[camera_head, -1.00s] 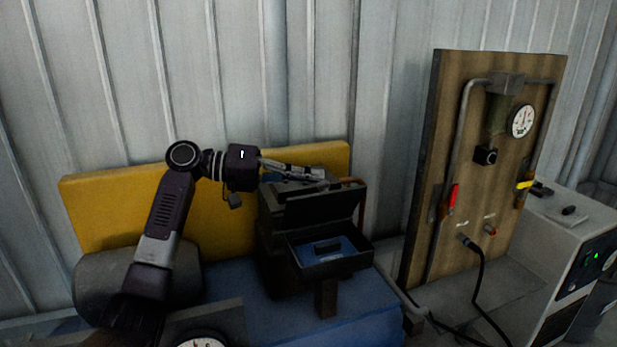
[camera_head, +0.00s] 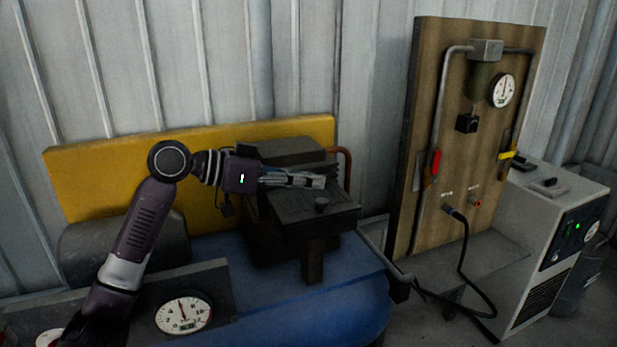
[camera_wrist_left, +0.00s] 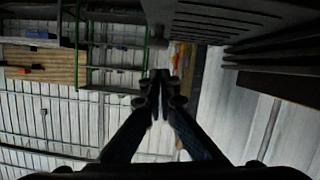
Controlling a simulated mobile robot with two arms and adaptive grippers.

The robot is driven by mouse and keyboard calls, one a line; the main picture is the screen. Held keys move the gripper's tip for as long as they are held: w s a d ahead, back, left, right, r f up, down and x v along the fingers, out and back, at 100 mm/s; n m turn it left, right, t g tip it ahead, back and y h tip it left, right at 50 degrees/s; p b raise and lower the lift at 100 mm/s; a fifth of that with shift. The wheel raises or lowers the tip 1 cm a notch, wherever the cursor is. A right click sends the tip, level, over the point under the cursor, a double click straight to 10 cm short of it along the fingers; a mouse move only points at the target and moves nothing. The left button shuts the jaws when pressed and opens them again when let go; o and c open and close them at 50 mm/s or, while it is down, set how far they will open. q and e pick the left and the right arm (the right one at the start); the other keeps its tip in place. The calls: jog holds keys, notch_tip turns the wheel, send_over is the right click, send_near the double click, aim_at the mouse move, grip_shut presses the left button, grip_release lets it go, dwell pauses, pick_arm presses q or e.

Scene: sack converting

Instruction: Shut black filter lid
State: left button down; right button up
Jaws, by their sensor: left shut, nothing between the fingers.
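The lid looks closed, and the inside of the box is hidden. My left gripper (camera_head: 318,181) is shut and empty, at the lid's rear part; I cannot tell whether it touches. In the left wrist view the closed fingers (camera_wrist_left: 160,82) show with nothing between them, and a dark slatted surface is at the upper right. My right gripper is in neither view.
The box sits on a blue tank (camera_head: 350,280) before a yellow panel (camera_head: 100,180). A gauge (camera_head: 183,315) stands at the front left. A wooden board (camera_head: 455,130) with pipes and a white machine (camera_head: 545,215) stand to the right. A black cable hangs from the board.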

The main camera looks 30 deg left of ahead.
pick_arm(q)
jog(key=shift+s+d+f+m+t+y+b, duration=0.2)
jog(key=shift+f+m+b, duration=0.15)
jog(key=shift+f, duration=0.2)
jog(key=shift+s+d+f+m+t+y+b, duration=0.1)
jog(key=shift+s+d+f+m+y+b, duration=0.1)
jog(key=shift+f+m+b, duration=0.25)
jog(key=shift+d+f, duration=0.1)
jog(key=shift+f, duration=0.15)
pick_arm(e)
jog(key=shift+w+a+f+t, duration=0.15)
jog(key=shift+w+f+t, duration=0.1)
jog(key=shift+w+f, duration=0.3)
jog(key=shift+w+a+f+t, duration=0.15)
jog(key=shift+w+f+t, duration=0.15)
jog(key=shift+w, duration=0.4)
